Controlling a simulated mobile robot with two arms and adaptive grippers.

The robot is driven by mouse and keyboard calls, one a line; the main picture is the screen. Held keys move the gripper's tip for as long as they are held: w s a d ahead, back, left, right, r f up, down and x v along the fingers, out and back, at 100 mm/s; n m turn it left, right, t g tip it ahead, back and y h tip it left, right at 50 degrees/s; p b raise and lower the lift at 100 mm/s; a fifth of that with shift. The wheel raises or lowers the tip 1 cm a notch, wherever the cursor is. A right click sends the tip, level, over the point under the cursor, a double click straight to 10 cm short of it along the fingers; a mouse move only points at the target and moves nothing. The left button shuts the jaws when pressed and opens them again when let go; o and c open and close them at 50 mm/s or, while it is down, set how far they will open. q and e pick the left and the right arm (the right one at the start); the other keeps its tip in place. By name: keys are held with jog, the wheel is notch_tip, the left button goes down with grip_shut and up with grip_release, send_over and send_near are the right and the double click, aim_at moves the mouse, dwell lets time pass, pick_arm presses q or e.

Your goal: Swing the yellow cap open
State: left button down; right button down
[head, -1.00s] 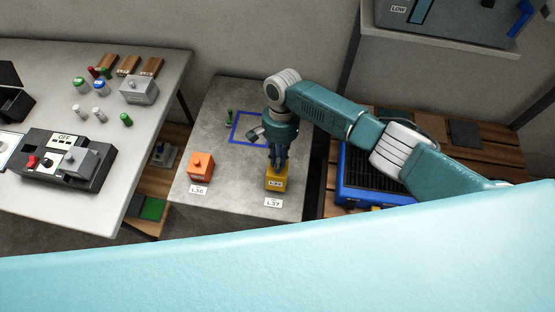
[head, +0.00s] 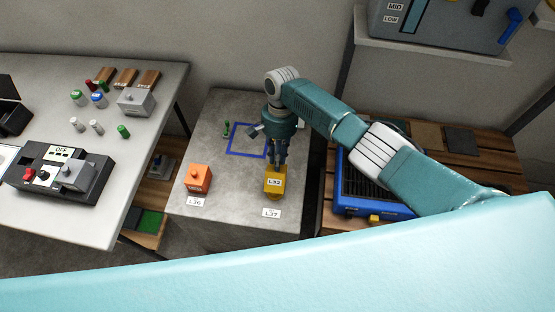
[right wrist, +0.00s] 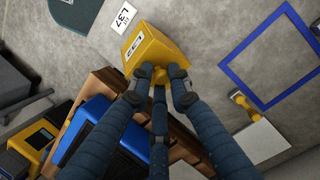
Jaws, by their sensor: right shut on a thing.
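The yellow cap (head: 274,183), a boxy piece labelled L32, is on the grey stand in the head view. It also shows in the right wrist view (right wrist: 157,50). My right gripper (head: 279,163) reaches it from above, with its fingers closed around the cap's top. In the right wrist view the fingers (right wrist: 160,76) meet at the cap. A small yellow-brown part shows just below the cap; whether it is joined to the cap cannot be told. My left gripper is not in view.
A blue square outline (head: 232,152) lies behind. A blue tray (head: 371,202) sits on the wooden table at right. A white table (head: 125,160) stands at left.

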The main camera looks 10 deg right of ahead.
jog(key=shift+w+d+f, duration=0.2)
jog(key=shift+d, duration=0.05)
jog(key=c, duration=1.8)
grip_release()
jog(key=shift+c, duration=0.2)
jog(key=shift+o, duration=0.9)
jog(key=shift+w+f, duration=0.1)
jog(key=shift+f, duration=0.1)
jog(key=shift+r, duration=0.1)
jog(key=v, duration=1.2)
jog(key=shift+a, duration=0.15)
jog(key=shift+r, duration=0.1)
